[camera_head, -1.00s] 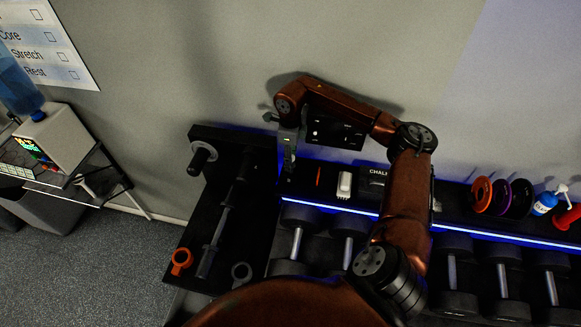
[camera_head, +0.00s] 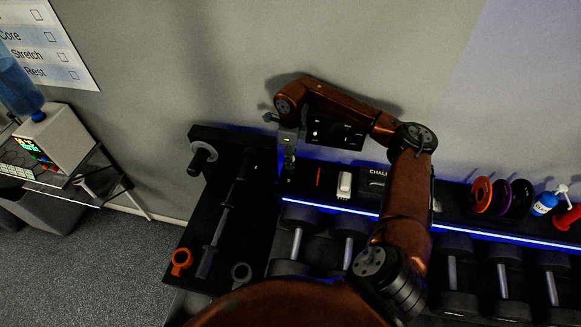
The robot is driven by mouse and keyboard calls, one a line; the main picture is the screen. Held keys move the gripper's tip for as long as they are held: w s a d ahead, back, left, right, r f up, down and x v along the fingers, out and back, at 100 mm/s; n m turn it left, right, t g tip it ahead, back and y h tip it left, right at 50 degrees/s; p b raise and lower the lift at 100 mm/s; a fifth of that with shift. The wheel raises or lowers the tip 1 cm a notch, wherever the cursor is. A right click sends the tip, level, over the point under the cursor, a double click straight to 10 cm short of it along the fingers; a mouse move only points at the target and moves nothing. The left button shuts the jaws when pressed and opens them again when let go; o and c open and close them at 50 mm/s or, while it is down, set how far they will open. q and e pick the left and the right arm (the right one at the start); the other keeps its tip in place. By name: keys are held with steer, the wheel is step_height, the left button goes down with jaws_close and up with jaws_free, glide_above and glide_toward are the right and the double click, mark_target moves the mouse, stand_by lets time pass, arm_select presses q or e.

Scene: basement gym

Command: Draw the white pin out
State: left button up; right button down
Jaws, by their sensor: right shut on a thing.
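My right gripper (camera_head: 288,160) points down at the left end of the black dumbbell rack's top shelf, beside the black side panel. It is shut on a thin thing, which I take to be the white pin. The fingers hide most of it, and I cannot tell how far it sits in its hole. My left gripper is not in view.
On the shelf are a small orange stick (camera_head: 319,177), a white object (camera_head: 344,185) and a black chalk box (camera_head: 374,181). Coloured discs (camera_head: 481,194) and a blue bottle (camera_head: 544,203) are at the right. The wall is close behind.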

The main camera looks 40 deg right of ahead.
steer(key=shift+r, duration=0.2)
steer(key=shift+r+p, duration=3.15)
steer(key=shift+r, duration=2.45)
steer(key=shift+a+f, duration=0.1)
